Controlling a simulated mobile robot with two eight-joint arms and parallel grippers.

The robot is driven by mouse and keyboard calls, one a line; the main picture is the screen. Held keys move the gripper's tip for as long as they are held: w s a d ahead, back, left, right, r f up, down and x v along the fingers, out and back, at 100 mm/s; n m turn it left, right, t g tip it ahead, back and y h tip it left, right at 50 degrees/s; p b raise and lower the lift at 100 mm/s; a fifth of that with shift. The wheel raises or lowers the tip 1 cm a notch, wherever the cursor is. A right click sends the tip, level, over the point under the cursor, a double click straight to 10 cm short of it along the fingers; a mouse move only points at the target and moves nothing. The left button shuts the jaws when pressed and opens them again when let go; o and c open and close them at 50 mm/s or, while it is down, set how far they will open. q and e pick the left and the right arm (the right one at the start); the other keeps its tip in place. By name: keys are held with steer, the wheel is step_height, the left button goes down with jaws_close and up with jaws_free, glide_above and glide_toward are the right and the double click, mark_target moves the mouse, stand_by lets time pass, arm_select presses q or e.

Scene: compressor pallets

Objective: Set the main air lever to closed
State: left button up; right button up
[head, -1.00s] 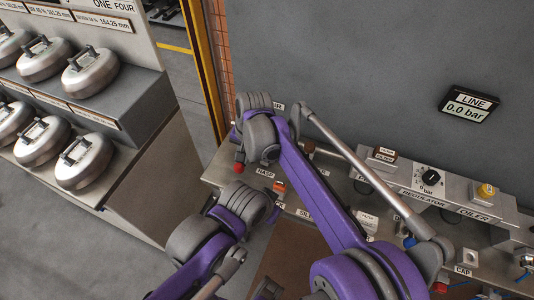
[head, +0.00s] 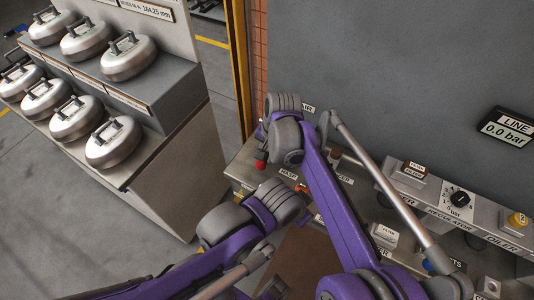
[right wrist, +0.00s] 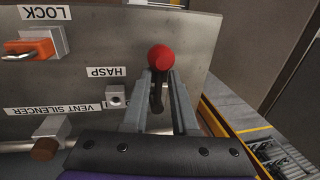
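The main air lever shows in the right wrist view as a red ball knob (right wrist: 160,57) on a dark stem. Its red knob (head: 260,164) also shows in the head view at the panel's left end, below my right arm. My right gripper (right wrist: 160,100) has its two grey fingers on either side of the stem, with gaps beside it; the knob sticks out past them. In the head view this gripper (head: 262,150) is mostly hidden by its own arm. The lever's pivot is hidden. My left arm shows below, but its gripper does not show.
An orange lock piece (right wrist: 30,48) and the HASP label (right wrist: 105,72) are beside the lever. A regulator dial (head: 459,199) and a LINE display (head: 508,127) reading 0.0 bar are further right. A rack (head: 180,95) with several round silver weights stands at the left.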

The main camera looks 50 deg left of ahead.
steer(key=shift+o, duration=0.6)
steer(key=shift+s, duration=0.1)
steer(key=shift+r, duration=0.1)
steer(key=shift+r, duration=0.15)
step_height(320, 180, up, 10)
steer(key=d, duration=0.2)
steer(key=shift+w+r+p, duration=0.15)
steer(key=shift+w+p, duration=0.15)
steer(key=shift+w, duration=0.05)
